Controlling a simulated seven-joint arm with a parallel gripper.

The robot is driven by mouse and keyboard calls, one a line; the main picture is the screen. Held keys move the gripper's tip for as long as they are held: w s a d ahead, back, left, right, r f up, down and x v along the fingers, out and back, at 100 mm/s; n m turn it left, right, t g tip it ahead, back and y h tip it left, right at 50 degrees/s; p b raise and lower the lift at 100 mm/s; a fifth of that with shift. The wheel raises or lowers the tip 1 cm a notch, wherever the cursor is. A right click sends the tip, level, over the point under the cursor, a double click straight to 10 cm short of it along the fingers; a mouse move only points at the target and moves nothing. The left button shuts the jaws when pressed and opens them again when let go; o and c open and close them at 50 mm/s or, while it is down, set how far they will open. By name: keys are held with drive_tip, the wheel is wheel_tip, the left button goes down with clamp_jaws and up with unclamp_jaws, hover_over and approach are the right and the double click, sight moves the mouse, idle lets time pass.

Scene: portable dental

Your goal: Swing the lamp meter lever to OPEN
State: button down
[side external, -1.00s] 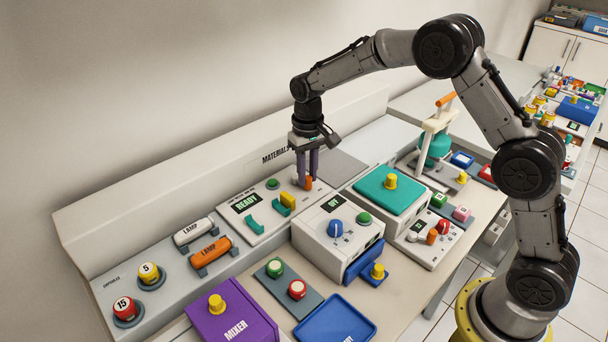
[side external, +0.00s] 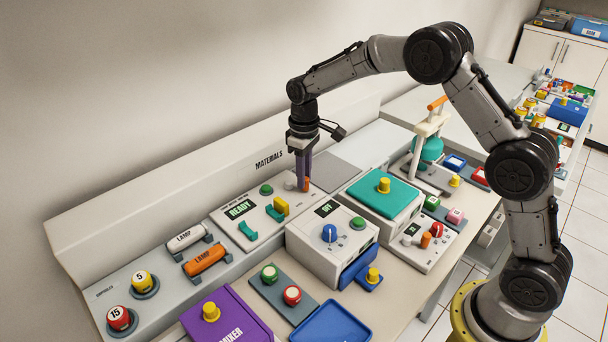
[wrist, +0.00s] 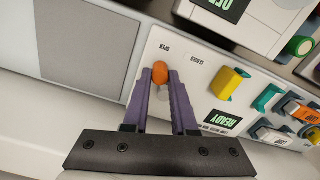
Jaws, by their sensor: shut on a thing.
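The lamp meter panel (side external: 262,226) is light grey with a green READY display (side external: 240,208). Its lever has an orange knob (wrist: 160,72), which also shows at the panel's right end in the side view (side external: 308,184). In the wrist view the knob lies beside the word OPEN (wrist: 165,47), with CLOSED (wrist: 197,60) farther right. My gripper (wrist: 160,76) is shut on the orange knob, one purple finger on each side. In the side view my gripper (side external: 304,181) points down at the panel. The lever's arm is mostly hidden by the fingers.
A yellow switch (side external: 282,206) and two teal switches (side external: 248,230) stand on the same panel, with a green button (side external: 266,190) behind. A white box with a blue knob (side external: 329,233) is in front. A bare grey plate (side external: 338,172) lies right of my gripper.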

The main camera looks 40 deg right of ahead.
drive_tip(key=shift+r, duration=0.1)
drive_tip(key=c, duration=0.7)
unclamp_jaws()
wheel_tip(320, 180, up, 14)
drive_tip(key=shift+f, duration=0.1)
